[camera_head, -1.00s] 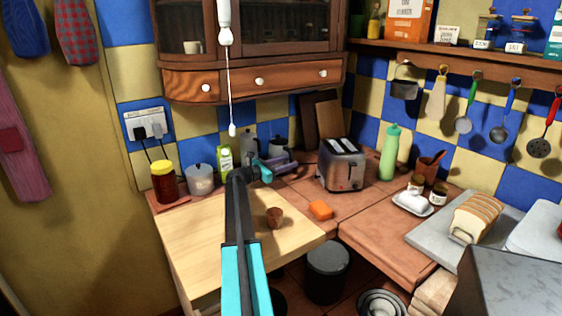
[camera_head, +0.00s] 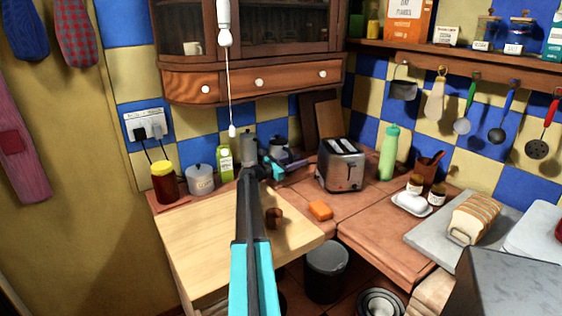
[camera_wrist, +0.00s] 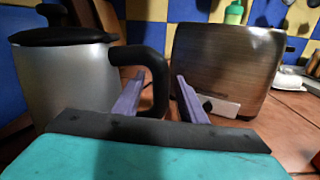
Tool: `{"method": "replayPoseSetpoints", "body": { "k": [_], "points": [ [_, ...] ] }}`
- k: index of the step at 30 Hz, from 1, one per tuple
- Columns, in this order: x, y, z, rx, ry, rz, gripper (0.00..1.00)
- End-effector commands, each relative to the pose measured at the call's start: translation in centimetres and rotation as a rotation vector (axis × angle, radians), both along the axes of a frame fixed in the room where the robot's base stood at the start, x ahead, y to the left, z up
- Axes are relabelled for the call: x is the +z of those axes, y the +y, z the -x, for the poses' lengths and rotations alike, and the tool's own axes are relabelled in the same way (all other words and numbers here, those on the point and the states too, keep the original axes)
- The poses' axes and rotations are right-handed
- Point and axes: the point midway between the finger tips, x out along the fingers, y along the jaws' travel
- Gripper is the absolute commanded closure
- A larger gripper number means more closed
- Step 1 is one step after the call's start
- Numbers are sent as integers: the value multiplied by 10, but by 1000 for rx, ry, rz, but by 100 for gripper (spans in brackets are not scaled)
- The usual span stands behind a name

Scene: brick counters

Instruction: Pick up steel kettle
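The steel kettle (camera_wrist: 70,80) has a silver body, a black lid with a knob, and a black curved handle. It fills the left of the wrist view. In the head view the kettle (camera_head: 279,154) stands at the back of the counter, left of the toaster, partly hidden by my gripper. My gripper (camera_wrist: 160,98) has its two purple fingers apart. The lower part of the handle shows between them; contact cannot be told. In the head view my gripper (camera_head: 297,168) is in front of the kettle.
A metal toaster (camera_head: 341,165) stands close right of the kettle and beyond my right finger. A grey canister (camera_head: 249,148) and a green carton (camera_head: 225,163) are to the left.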

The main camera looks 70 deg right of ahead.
Motion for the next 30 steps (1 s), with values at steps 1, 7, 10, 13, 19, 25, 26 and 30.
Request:
{"method": "replayPoseSetpoints", "body": {
  "k": [1,7,10,13,19,25,26,30],
  "points": [
    [0,0,0,0,0,0,62],
    [0,0,-1,1,0,0,66],
    [0,0,-1,1,0,0,82],
    [0,0,-1,1,0,0,99],
    [0,0,-1,2,-1,1,100],
    [1,1,-2,2,0,2,100],
    [1,1,-2,2,0,2,100],
    [1,1,-2,2,-1,2,100]
  ]
}}
